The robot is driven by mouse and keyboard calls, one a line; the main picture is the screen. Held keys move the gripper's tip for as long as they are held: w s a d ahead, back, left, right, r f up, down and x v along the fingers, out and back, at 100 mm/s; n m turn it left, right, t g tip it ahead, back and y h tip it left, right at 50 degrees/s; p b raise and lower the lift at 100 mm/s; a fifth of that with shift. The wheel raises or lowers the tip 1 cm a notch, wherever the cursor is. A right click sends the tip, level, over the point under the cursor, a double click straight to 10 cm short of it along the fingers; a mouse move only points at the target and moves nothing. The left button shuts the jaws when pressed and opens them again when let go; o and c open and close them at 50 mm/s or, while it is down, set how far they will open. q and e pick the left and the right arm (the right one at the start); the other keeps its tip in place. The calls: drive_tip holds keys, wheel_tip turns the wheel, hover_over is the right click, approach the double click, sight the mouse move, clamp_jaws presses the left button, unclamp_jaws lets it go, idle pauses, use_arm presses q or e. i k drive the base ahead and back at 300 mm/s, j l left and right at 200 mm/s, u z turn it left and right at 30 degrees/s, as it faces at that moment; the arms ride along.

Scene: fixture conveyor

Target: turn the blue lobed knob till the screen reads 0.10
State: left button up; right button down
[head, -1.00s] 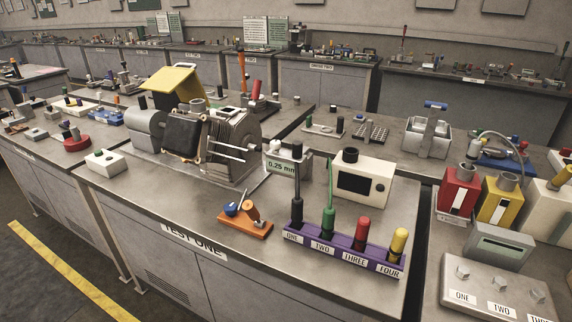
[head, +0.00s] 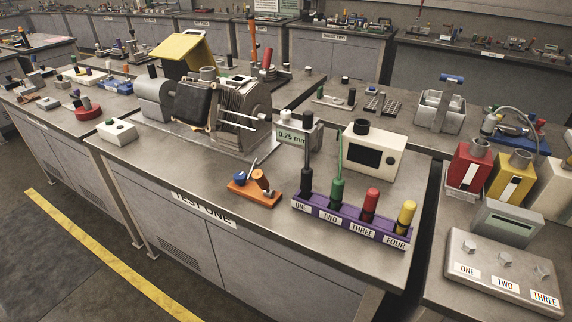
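No lobed knob can be made out with certainty. A small blue rounded part (head: 239,177) sits on an orange stand (head: 254,194) on the bench marked TEST ONE; its shape is too small to tell. A cream box (head: 371,152) behind it has a dark screen (head: 371,157) with no readable figure and a black round part on top. Neither of my grippers is in view.
A purple rack (head: 350,222) with several coloured-handled tools stands at the bench's front right. A grey machine (head: 225,112) with a yellow cover stands behind. Bare bench top lies left of the orange stand. Floor is open at the left.

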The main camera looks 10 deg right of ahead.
sight(241, 178)
drive_tip(key=i+j+u, duration=0.1)
drive_tip(key=j, duration=0.25)
drive_tip(key=i+j+u, duration=0.1)
drive_tip(key=j, duration=0.2)
drive_tip(key=i+j+u, duration=0.15)
drive_tip(key=j, duration=0.2)
drive_tip(key=i+j+u, duration=0.1)
drive_tip(key=j, duration=0.2)
